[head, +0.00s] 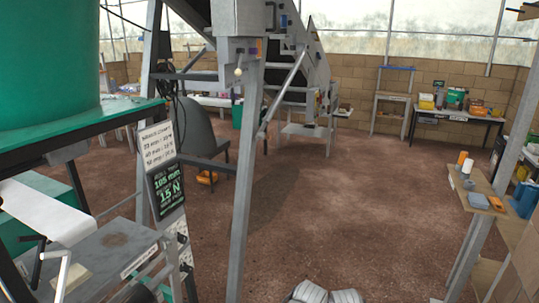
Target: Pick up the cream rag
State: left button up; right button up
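I cannot make out a cream rag for certain in the head view. On the wooden shelf at the right (482,183) stand a small orange-topped roll or pot (461,158) and a pale cylinder (467,167), with a flat blue-grey item (478,201) and an orange-brown block (496,203) in front. None of these clearly looks like a rag. Neither of my grippers is in view.
A steel post (247,180) stands ahead, with a machine behind it. A bench with a white sheet (45,212) and a green drum (50,50) fill the left. A cluttered table (457,115) stands far right. Brown floor (340,215) is open in the middle.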

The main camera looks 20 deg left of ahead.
aim_at(77, 274)
jog(key=i+l+u, duration=0.15)
jog(key=i+u, duration=0.3)
jog(key=i+l+u, duration=0.25)
jog(key=u, duration=0.2)
jog(key=i+l+u, duration=0.3)
jog(key=u, duration=0.2)
jog(key=i+l+u, duration=0.15)
jog(key=u, duration=0.25)
jog(key=i+l+u, duration=0.1)
jog(key=l+u, duration=0.5)
jog(key=u, duration=0.25)
jog(key=l+u, duration=0.65)
jog(key=u, duration=0.15)
jog(key=i+l, duration=0.05)
